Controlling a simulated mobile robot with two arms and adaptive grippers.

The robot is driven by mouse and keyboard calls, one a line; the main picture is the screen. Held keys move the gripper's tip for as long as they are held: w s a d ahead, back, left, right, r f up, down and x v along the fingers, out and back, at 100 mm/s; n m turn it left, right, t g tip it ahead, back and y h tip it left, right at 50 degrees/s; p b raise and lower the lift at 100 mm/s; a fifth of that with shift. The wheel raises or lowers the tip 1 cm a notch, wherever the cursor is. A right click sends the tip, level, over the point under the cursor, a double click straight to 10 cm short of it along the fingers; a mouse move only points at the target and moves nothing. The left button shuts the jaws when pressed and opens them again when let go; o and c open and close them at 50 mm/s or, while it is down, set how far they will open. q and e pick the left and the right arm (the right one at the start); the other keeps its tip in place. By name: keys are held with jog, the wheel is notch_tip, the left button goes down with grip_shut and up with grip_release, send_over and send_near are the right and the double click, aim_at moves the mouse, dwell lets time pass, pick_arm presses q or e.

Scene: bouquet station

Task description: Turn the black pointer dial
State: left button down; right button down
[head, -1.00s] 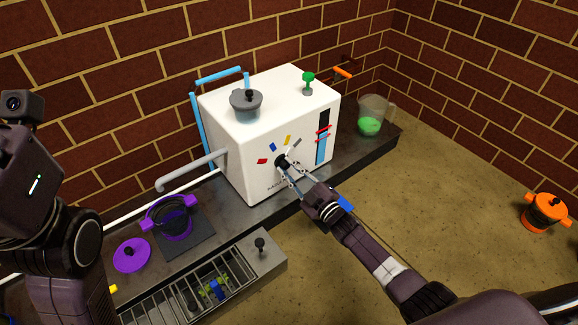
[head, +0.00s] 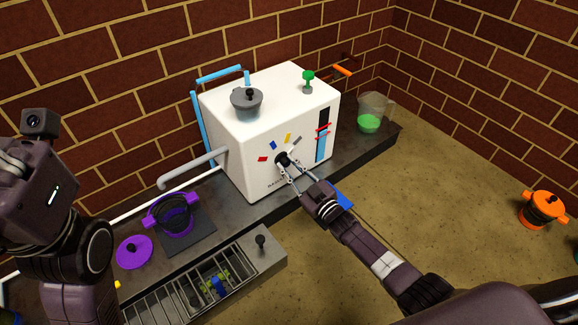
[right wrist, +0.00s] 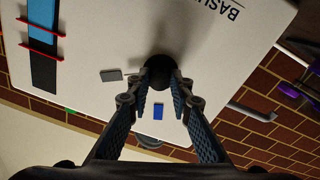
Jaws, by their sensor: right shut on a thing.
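The black pointer dial (head: 282,159) sits on the front face of the white box-shaped machine (head: 262,180). Coloured marks in red, blue, yellow and grey fan out above it. My right gripper (head: 286,166) reaches the dial from the front, its fingertips at the dial's sides. In the right wrist view the fingers (right wrist: 160,72) are closed on the black dial (right wrist: 160,62). The pointer's direction is hidden by the fingers. My left arm is at the left edge of the head view, and its gripper's fingers do not show.
A grey lidded pot (head: 246,104) and a green knob (head: 308,80) are on top of the machine. A grey spout (head: 190,168) sticks out left above a purple pot (head: 172,215). A jug (head: 372,112) with green liquid stands right. A drip grate (head: 180,295) lies in front.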

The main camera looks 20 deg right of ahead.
jog(key=shift+f, duration=0.1)
jog(key=c, duration=1.7)
grip_release()
jog(key=shift+c, duration=0.2)
jog(key=shift+s, duration=0.1)
jog(key=v, duration=1.1)
jog(key=shift+s+d, duration=0.2)
jog(key=shift+s, duration=0.2)
